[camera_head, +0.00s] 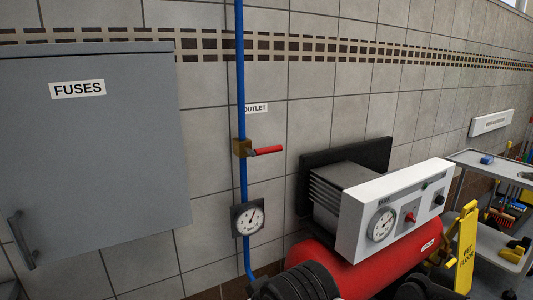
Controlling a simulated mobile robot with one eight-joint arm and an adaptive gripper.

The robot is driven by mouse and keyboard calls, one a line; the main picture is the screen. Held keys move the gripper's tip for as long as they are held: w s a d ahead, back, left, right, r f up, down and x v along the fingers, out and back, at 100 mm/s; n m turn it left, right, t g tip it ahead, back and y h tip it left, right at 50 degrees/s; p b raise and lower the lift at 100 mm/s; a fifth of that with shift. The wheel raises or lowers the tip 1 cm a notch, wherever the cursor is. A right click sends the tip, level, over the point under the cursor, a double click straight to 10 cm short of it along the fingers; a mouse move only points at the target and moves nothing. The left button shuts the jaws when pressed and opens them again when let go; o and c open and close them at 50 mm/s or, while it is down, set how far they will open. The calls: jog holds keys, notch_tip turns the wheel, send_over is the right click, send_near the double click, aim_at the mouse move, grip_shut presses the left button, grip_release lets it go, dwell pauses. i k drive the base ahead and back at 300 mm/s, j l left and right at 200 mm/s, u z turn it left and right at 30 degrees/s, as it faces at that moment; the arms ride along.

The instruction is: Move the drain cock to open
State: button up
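I cannot pick out a drain cock for certain. The red compressor tank (385,270) lies at the bottom centre-right, with its lower part cut off by the frame edge. A small white label (428,246) sits on its right part, too small to read. Above the tank is a white control panel (350,232) with a round gauge (382,224), a red knob (409,217) and small dark and green controls. On the wall, a brass valve (242,148) with a red lever (268,150) pointing right sits on the blue pipe, below an "OUTLET" label. My gripper is not visible.
A grey fuse cabinet (95,150) fills the left. A gauge (248,220) hangs on the blue pipe (241,80). A yellow wet-floor sign (467,245) and a grey trolley (490,165) stand right of the compressor. Dark ribbed parts block the bottom centre.

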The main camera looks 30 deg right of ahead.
aim_at(454, 259)
jog(key=z, duration=2.45)
